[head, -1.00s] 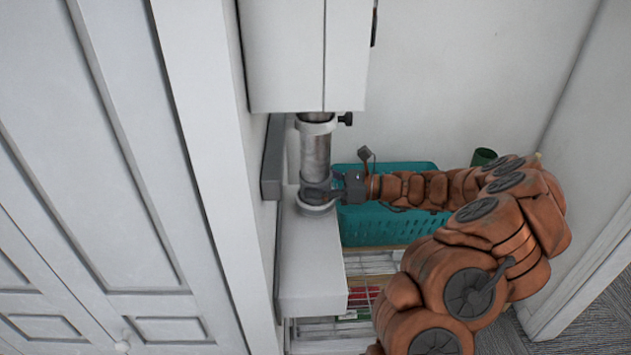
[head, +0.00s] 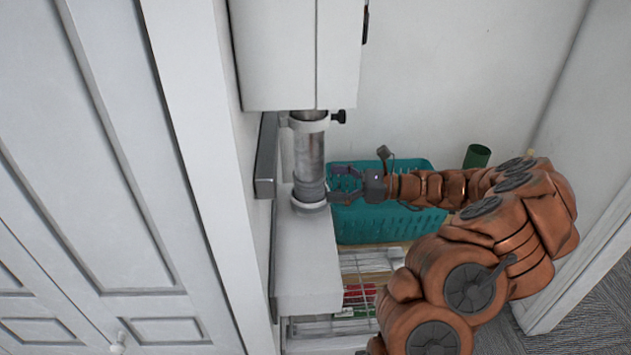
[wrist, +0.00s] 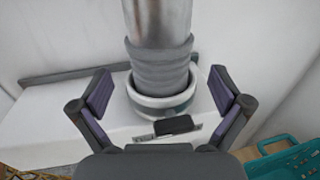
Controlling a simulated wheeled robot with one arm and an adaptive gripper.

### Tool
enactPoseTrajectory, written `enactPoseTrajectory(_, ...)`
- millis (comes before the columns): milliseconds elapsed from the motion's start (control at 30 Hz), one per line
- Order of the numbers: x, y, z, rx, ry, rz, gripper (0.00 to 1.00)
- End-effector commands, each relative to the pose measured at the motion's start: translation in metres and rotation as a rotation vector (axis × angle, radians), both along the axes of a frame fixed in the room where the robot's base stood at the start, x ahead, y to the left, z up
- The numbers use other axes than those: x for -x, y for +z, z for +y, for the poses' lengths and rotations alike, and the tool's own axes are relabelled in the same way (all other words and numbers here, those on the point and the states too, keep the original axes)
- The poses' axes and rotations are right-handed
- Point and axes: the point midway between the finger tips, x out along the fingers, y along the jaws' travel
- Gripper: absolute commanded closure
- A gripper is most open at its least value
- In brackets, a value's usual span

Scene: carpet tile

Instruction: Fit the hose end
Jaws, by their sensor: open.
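The metal hose (head: 310,155) hangs upright below a white cabinet, with a grey ribbed end (head: 309,188) at its bottom. In the wrist view the ribbed hose end (wrist: 161,72) stands inside the rim of a white round collar (wrist: 140,107). The collar also shows in the head view (head: 310,207), on top of a white box. My gripper (head: 345,184) is open just right of the hose end. In the wrist view its two fingers (wrist: 161,98) stand apart on either side of the hose end, not touching it. How deep the end sits is hidden.
The white cabinet (head: 295,50) is above and the white box (head: 305,255) below. A teal basket (head: 375,225) stands behind my gripper, with a green cylinder (head: 477,156) near the wall. A wire rack (head: 355,290) is lower down. A dark knob (head: 338,116) sticks out by the upper clamp.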

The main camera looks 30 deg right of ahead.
Motion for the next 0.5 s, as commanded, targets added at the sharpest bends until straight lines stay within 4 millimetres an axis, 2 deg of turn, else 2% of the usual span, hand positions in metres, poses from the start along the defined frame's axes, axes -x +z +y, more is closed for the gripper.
enactPoseTrajectory(100,0.013,0.0,-0.02,-0.001,-0.004,0.001,0.0)
enactPoseTrajectory(300,0.028,0.0,-0.044,0.001,-0.004,0.001,0.0)
enactPoseTrajectory(500,0.035,0.0,-0.052,-0.003,0.001,0.001,0.0)
